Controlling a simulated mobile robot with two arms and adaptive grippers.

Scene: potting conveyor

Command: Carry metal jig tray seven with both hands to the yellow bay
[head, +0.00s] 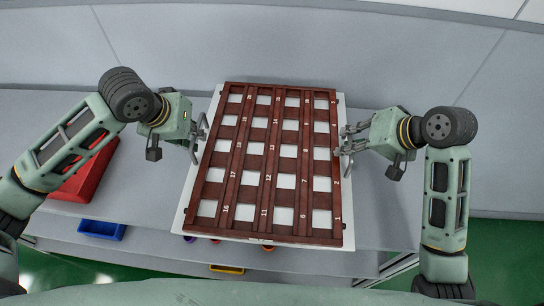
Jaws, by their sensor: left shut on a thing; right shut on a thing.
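A reddish-brown grid tray (265,174), with several numbered square openings, lies in the middle of the head view. Light squares show through its openings. It looks like wood rather than bare metal, and I cannot read a tray number seven as a label for the whole tray. My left gripper (200,134) is shut on the tray's left edge, and my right gripper (345,144) is shut on its right edge. The fingertips are partly hidden at the rims. I cannot tell whether the tray is lifted or resting. No yellow bay is clearly identifiable.
A pale board (184,212) shows around and beneath the tray. The grey bench (390,205) has free room on both sides. A red bin (82,180), a blue bin (102,229) and a small yellow bin (228,269) are at lower left and front. A grey wall panel (270,45) stands behind.

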